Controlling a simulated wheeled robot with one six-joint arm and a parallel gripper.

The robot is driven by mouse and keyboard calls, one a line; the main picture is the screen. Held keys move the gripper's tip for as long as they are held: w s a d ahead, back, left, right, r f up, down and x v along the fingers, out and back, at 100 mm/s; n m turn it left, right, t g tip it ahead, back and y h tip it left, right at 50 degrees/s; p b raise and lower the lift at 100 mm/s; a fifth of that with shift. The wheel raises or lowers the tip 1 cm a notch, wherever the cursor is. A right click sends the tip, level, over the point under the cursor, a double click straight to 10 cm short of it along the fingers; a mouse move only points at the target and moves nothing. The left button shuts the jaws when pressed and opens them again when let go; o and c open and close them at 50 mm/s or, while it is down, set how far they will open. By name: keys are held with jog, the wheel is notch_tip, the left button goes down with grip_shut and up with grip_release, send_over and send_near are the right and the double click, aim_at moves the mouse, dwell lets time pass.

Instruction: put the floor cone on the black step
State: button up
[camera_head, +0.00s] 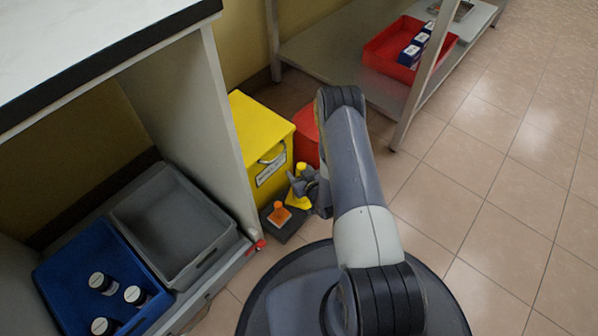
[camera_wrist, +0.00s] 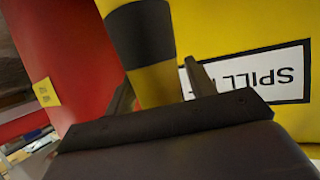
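The floor cone (camera_head: 298,201) is yellow, with a black band that shows in the wrist view (camera_wrist: 142,32). My gripper (camera_head: 304,184) is around the cone's upper part. The black step (camera_head: 286,228) is a low dark block on the floor in front of the yellow box. A small orange object (camera_head: 279,213) stands on it. The cone's base shows at the step's back right edge; I cannot tell whether it touches the step. My gripper hides part of the cone.
Left is a bench with a grey tray (camera_head: 172,222) and a blue tray (camera_head: 95,265) with bottles. A red tray (camera_head: 385,62) lies on a shelf. Floor at right is clear.

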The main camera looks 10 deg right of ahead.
jog(key=shift+o, duration=0.6)
jog(key=shift+s+r, duration=0.1)
jog(key=shift+r, duration=0.1)
jog(key=p+v, duration=0.4)
jog(key=v, duration=0.7)
jog(key=shift+s, duration=0.35)
jog(key=shift+d, duration=0.1)
